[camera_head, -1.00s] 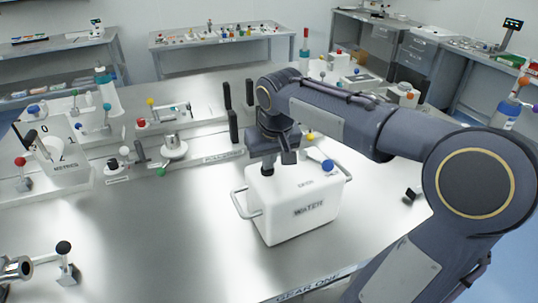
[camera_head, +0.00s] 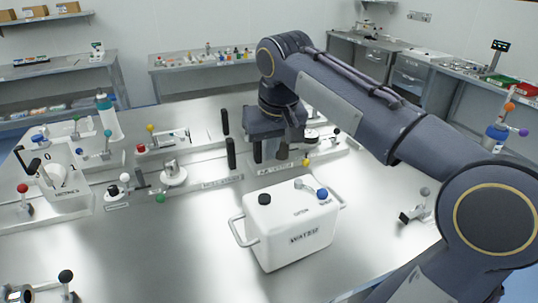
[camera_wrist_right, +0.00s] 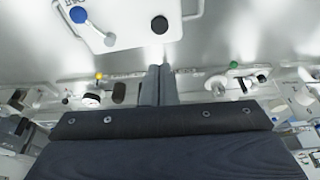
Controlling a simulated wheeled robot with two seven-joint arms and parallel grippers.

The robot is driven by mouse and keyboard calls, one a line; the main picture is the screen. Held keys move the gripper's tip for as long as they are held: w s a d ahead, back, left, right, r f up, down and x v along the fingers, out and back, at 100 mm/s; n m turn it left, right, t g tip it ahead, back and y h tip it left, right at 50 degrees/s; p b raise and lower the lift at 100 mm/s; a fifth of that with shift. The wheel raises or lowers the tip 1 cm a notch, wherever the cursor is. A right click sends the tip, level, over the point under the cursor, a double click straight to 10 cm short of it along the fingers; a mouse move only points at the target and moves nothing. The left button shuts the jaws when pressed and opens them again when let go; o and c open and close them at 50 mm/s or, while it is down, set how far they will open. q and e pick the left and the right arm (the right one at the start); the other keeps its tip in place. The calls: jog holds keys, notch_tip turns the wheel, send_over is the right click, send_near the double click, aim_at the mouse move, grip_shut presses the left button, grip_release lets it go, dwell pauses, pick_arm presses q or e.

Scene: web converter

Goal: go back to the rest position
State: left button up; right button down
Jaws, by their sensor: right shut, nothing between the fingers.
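My right gripper (camera_head: 283,152) hangs above the steel table, just behind the white water box, and is apart from it. In the right wrist view its fingers (camera_wrist_right: 158,72) are together with nothing between them. The white box (camera_head: 292,240) labelled WATER stands upright on the table, with a black cap, a blue knob and metal side handles. Its top (camera_wrist_right: 135,25) also shows at the upper edge of the right wrist view. My left gripper does not show in any view.
Valve panels with coloured knobs (camera_head: 170,172) run along the left and back of the table. A small metal fitting (camera_head: 416,212) lies right of the box. Side benches (camera_head: 220,61) line the walls.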

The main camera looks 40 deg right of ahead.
dwell(0.5)
jog(key=s+a+f+n+t+y, duration=0.1)
jog(key=s+a+f+y, duration=0.3)
jog(key=s+a+f, duration=0.9)
notch_tip(320, 180, down, 5)
jog(key=s+t, duration=0.1)
jog(key=s, duration=0.1)
jog(key=shift+s+a+n+y, duration=0.35)
jog(key=shift+a+n+y, duration=0.05)
